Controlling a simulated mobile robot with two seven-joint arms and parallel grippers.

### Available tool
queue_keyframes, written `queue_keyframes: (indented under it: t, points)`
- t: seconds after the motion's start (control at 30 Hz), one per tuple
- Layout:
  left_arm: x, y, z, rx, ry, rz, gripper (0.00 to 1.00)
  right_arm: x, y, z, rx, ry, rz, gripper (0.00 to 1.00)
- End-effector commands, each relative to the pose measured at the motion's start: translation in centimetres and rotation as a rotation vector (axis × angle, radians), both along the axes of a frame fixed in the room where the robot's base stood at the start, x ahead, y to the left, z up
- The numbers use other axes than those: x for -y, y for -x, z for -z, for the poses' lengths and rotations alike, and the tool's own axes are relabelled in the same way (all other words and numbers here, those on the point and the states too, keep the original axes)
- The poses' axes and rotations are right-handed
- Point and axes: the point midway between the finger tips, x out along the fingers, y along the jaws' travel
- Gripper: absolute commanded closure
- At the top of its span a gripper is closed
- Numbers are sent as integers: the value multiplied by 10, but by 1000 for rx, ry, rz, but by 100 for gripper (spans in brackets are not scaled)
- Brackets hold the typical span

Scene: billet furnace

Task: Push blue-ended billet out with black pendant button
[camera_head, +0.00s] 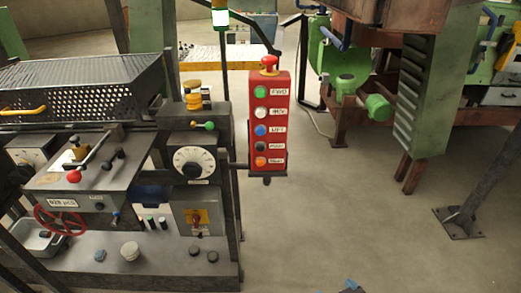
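A red pendant box (284,120) stands upright at the centre, beside the grey machine. It carries a red knob (269,62) on top and a column of labelled buttons on its front. From the top they are a green button (261,91), a white one (260,112), a blue one (260,130), the black button (261,147) and an orange one (260,162). The black button is fourth down, and nothing covers it. I see no billet with a blue end. Neither gripper can be made out.
The grey machine (190,140) with dials, levers and a red handwheel (62,217) fills the left. Green machinery (435,85) stands at the back right. A dark post foot (458,222) is on the right. Open floor lies right of the pendant. A small blue shape (351,284) at the bottom edge is unclear.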

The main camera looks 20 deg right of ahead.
Motion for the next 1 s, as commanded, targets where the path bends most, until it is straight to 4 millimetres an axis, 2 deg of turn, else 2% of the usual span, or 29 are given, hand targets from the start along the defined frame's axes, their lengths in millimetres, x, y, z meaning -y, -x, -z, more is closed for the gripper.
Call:
queue_keyframes:
  t: [0.03, 0.07, 0.5, 1.0]
  points:
    - [0, 0, 0, 0, 0, 0, 100, 0, 0, 0, -1, 0, 0, 30]
    - [0, 0, 0, 0, 0, 0, 100, 0, 0, 0, -1, 0, 0, 35]
    - [-1, 4, 2, -8, 0, -2, 100, 2, 10, 5, -19, 1, 5, 100]
    - [-1, 4, 2, -7, 0, -2, 100, 1, 3, 2, -7, 0, 2, 100]
